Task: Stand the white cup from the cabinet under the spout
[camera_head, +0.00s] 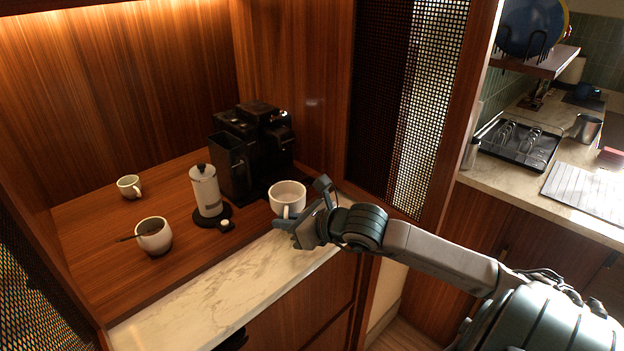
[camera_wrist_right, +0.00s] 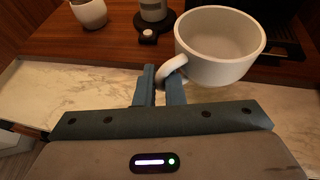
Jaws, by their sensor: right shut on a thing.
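The white cup (camera_head: 287,197) is upright near the front edge of the wooden shelf, in front of the black coffee machine (camera_head: 254,143). My right gripper (camera_head: 296,224) is shut on the cup's handle. In the right wrist view the gripper's fingers (camera_wrist_right: 160,88) pinch the handle, and the empty cup (camera_wrist_right: 219,47) fills the upper right. I cannot tell whether its bottom touches the surface. The machine's spout is not clear to see. My left gripper is not in view.
A white pot with a spoon (camera_head: 154,236) and a small cup (camera_head: 129,186) stand further left. The marble strip (camera_head: 215,295) is clear.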

